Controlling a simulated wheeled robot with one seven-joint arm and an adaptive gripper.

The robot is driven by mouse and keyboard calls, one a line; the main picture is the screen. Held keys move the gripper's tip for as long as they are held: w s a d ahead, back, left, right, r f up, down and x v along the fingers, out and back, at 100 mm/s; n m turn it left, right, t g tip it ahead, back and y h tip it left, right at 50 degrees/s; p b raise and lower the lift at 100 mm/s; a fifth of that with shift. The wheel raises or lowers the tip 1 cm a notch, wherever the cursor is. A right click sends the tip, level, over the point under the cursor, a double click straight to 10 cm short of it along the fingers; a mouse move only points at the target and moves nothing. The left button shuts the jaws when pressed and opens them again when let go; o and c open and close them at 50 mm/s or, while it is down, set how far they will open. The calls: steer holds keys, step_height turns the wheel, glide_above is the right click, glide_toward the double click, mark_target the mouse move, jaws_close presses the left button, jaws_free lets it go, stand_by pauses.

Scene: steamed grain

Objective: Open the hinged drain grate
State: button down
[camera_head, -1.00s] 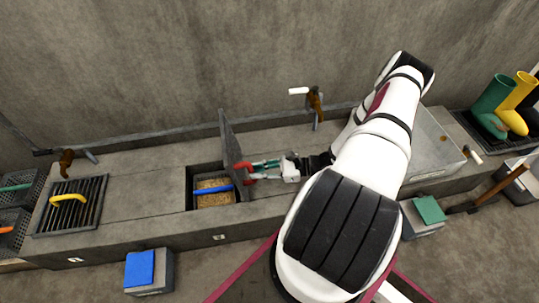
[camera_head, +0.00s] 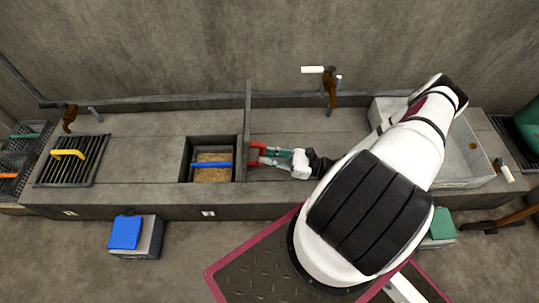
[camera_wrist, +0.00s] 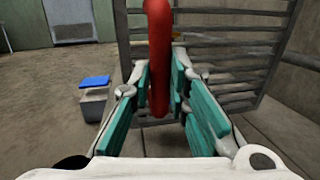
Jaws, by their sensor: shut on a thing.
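The hinged drain grate (camera_head: 247,115) stands up nearly edge-on at the right side of a square drain opening (camera_head: 187,160) in the head view. Its bars (camera_wrist: 232,62) fill the upper right of the wrist view. A red handle (camera_head: 256,156) sticks out from its right face. My gripper (camera_head: 263,154) is shut on this handle, which also shows in the wrist view (camera_wrist: 158,55) between the teal fingers. Inside the opening lies a tan grainy fill (camera_head: 211,175), with a blue bar (camera_head: 212,164) across it.
A closed grate with a yellow handle (camera_head: 67,154) lies at the left. Brown taps (camera_head: 70,117) stand along the wall. A metal basin (camera_head: 455,155) is behind my arm. A blue-topped box (camera_head: 136,237) stands on the floor in front.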

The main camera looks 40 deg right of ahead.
steer(key=shift+f, duration=0.1)
steer(key=c, duration=1.5)
jaws_free()
steer(key=shift+c, duration=0.2)
steer(key=shift+d, duration=0.1)
steer(key=v, duration=1.2)
